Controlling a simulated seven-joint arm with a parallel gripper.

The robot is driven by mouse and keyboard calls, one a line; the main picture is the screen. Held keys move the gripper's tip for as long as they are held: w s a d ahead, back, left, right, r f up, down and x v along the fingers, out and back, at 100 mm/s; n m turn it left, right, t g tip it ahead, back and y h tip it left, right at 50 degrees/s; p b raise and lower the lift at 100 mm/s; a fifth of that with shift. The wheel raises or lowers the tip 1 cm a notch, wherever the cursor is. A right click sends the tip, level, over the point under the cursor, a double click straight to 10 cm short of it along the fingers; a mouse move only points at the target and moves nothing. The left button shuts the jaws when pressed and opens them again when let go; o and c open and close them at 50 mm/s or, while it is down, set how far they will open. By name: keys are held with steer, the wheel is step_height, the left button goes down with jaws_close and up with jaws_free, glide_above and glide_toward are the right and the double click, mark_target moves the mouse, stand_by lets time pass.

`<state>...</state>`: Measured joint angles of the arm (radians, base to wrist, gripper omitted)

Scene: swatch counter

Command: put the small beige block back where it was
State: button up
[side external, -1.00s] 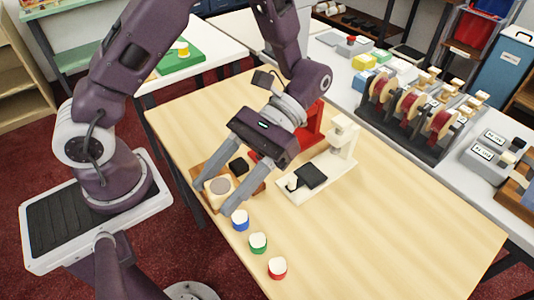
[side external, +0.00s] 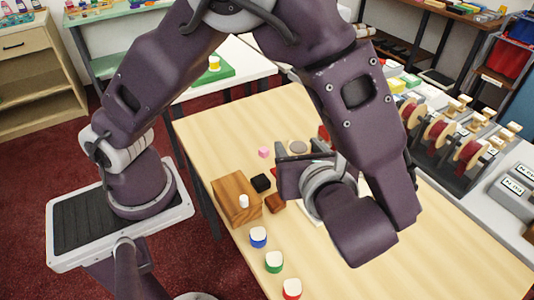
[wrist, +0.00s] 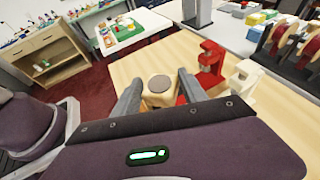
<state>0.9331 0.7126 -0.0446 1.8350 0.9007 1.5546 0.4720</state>
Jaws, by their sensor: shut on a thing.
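My gripper (wrist: 158,92) is shut on a beige block (wrist: 157,99) with a round grey disc on top, seen between the fingertips in the wrist view. In the side view my gripper and wrist hide most of the block. A grey disc (side external: 298,147) shows just beyond my gripper there, apparently the block's top. I cannot tell its height above the table. A brown wooden box (side external: 231,193) stands near the table's left edge, with a small white cylinder (side external: 243,201) at it.
A black block (side external: 261,183), a red-brown block (side external: 275,203) and a pink block (side external: 264,152) lie near the box. Blue (side external: 258,237), green (side external: 274,261) and red (side external: 292,289) white-topped pieces line the front. Red (wrist: 210,60) and white (wrist: 239,82) stands rise to the right.

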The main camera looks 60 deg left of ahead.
mark_target(293, 227)
step_height(293, 227, down, 22)
steer(key=shift+w+d+f, duration=0.15)
stand_by(0.4)
steer(key=shift+f, duration=0.55)
stand_by(0.3)
steer(key=o, duration=1.6)
steer(key=shift+c, duration=0.2)
steer(key=shift+w, duration=0.15)
